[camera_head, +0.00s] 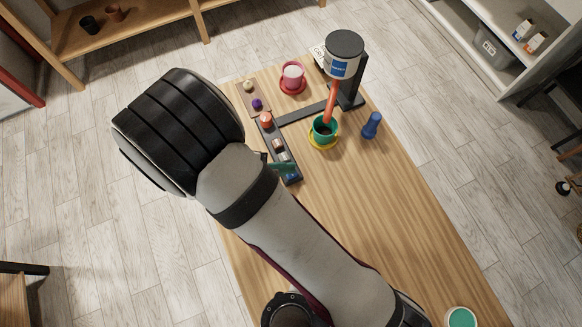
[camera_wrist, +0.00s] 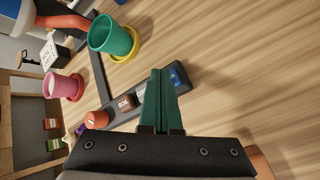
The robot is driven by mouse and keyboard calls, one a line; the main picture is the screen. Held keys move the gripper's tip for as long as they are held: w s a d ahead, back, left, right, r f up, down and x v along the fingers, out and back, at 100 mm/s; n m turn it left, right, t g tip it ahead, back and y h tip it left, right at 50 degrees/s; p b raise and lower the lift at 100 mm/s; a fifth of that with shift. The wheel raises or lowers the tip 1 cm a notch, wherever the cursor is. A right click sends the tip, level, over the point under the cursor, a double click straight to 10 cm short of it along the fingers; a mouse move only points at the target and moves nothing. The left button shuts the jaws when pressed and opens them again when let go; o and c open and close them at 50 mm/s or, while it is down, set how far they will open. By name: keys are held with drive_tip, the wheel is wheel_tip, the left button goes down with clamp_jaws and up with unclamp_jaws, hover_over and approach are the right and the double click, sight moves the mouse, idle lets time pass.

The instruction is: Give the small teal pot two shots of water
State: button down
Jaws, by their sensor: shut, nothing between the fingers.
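The small teal pot (camera_head: 321,124) stands upright on a yellow saucer (camera_head: 324,147) under the orange spout (camera_head: 331,103) of a dispenser with a white tank (camera_head: 341,66). The pot also shows in the wrist view (camera_wrist: 110,37). A dark control strip (camera_wrist: 196,88) carries an orange knob (camera_wrist: 96,119), a brown labelled button (camera_wrist: 126,101), a pale button partly hidden by my fingers, and a blue button (camera_wrist: 175,77). My gripper (camera_wrist: 160,72) is shut and empty, its green fingers over the strip beside the blue button. I cannot tell whether they touch it.
A pink pot (camera_head: 293,74) stands on a red saucer (camera_head: 293,90) at the back. A small board (camera_head: 254,96) with little objects lies at the left edge. The table's right front is mostly clear.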

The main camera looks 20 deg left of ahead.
drive_tip(key=shift+r, duration=0.95)
drive_tip(key=shift+r, duration=2.5)
idle(0.4)
wheel_tip(320, 180, up, 4)
drive_tip(key=shift+f, duration=0.1)
drive_tip(key=shift+f, duration=0.1)
drive_tip(key=shift+f, duration=4.35)
